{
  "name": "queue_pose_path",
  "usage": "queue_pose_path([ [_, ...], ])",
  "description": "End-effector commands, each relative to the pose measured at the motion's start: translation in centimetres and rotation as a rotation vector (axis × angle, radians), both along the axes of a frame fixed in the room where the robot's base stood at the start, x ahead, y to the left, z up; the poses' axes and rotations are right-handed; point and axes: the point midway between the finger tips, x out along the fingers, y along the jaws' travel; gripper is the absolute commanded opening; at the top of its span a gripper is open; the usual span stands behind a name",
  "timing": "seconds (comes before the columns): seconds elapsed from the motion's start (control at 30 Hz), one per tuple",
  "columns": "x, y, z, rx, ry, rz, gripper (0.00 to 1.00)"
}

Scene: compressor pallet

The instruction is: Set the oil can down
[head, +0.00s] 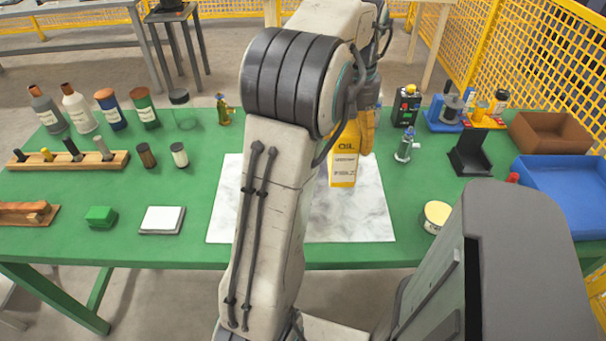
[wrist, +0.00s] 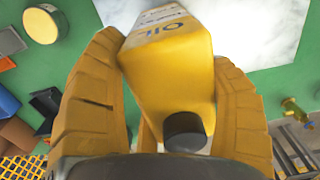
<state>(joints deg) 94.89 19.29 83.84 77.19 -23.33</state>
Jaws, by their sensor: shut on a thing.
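The yellow oil can (head: 344,165) with a white label stands out in front of my arm in the head view, over the white marbled mat (head: 375,218). My gripper (head: 366,125) is partly hidden by my arm there. In the wrist view the oil can (wrist: 172,75) lies between the two yellow fingers of my gripper (wrist: 165,100), with its dark cap towards the camera. My gripper is shut on the can. I cannot tell whether the can's base touches the mat (wrist: 250,30).
The green table (head: 190,205) holds bottles at the back left, a wooden peg rack (head: 70,162), a green block (head: 101,216) and a white pad (head: 162,219). On the right are a round tin (head: 436,216), a black stand (head: 472,155), a blue bin (head: 560,190) and a brown bin (head: 550,133).

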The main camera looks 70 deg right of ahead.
Motion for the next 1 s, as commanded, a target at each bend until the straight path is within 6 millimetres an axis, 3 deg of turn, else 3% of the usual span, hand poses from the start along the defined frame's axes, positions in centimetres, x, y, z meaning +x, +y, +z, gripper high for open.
queue_pose_path([
  [0.3, 5.3, 2.2, -3.2, -0.002, 0.0, 0.005, 0.4],
  [0.5, 7.5, 3.0, -4.6, -0.004, 0.001, 0.003, 0.4],
  [0.83, 8.5, 3.4, -5.6, -0.006, 0.0, -0.001, 0.4],
  [1.0, 8.4, 3.5, -7.3, -0.003, 0.001, -0.001, 0.4],
])
